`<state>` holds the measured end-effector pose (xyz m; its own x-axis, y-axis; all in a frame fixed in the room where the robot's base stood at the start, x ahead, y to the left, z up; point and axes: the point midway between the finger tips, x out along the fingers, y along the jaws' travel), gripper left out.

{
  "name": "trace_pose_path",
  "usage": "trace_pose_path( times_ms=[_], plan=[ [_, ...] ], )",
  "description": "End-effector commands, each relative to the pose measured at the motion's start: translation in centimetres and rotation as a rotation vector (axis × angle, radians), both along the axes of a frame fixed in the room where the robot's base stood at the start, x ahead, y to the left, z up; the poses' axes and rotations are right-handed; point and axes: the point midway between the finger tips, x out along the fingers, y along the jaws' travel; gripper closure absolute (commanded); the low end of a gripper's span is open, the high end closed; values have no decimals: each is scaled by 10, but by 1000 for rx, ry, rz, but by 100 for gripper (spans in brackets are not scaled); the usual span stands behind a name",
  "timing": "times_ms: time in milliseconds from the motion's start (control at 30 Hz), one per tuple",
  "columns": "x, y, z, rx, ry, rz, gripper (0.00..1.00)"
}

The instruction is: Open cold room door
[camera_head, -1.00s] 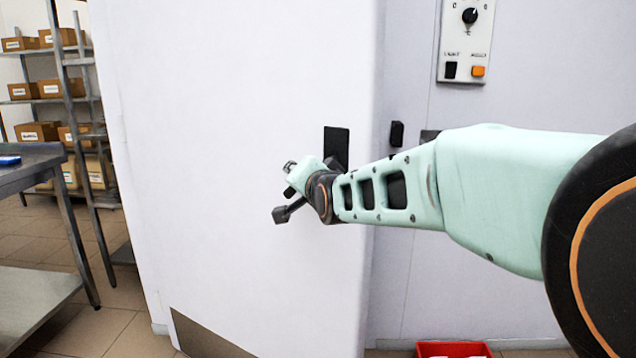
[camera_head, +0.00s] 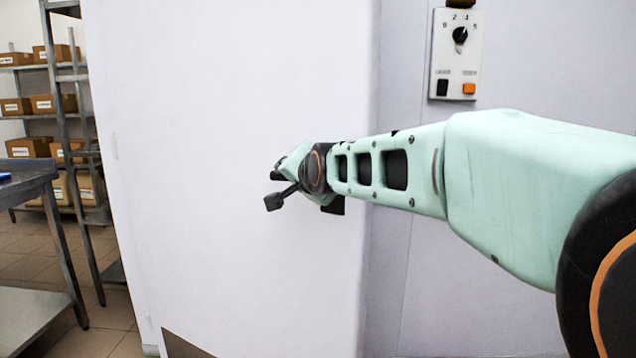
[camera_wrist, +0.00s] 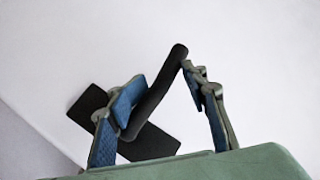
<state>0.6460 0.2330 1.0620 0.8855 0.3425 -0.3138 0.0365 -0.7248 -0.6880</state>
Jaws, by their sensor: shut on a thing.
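The cold room door (camera_head: 225,110) is a large white panel filling the middle of the head view, with a grey plate along its bottom. I cannot tell whether it stands ajar. My wrist hides the handle and most of the backplate (camera_head: 333,206).
A control panel (camera_head: 456,54) with a dial and two buttons is on the wall right of the door. At left are a metal table (camera_head: 28,175) and a shelving rack (camera_head: 65,130) with cardboard boxes. Some tiled floor (camera_head: 100,342) is bare there.

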Motion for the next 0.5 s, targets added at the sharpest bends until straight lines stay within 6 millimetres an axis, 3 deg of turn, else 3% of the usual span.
trace_pose_path(
  times_ms=[33,500],
  plan=[
    [-1,-5,19,9,-41,-7,67],
    [-30,-17,15,10,-41,-7,67]
  ],
)
